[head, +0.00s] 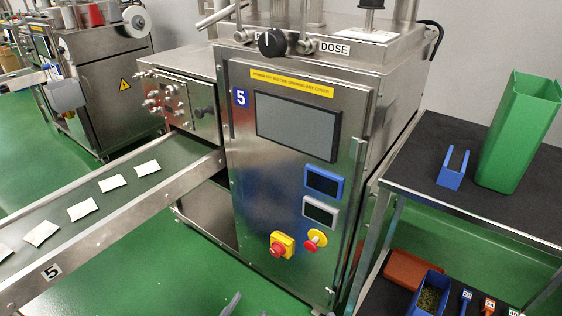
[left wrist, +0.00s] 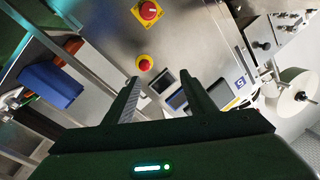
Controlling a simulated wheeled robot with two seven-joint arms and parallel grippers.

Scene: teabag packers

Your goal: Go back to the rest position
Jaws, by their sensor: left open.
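The packing machine labelled 5 (head: 250,190) stands in the middle of the head view, with a dark screen, two small displays and red knobs on yellow plates on its front. My left gripper (head: 238,308) shows only as dark fingertips at the bottom edge of the head view, low in front of the machine. In the left wrist view my left gripper (left wrist: 172,90) is open, with nothing between its two fingers, and the machine front (left wrist: 195,45) lies beyond it. My right gripper is not in view.
A conveyor (head: 130,215) carrying several white teabags (head: 80,209) runs to the left. A black-topped shelf (head: 420,150) at the right bears a green bin (head: 518,135) and a blue holder (head: 453,170). A blue tray (head: 426,293) lies below. Green floor is clear in front.

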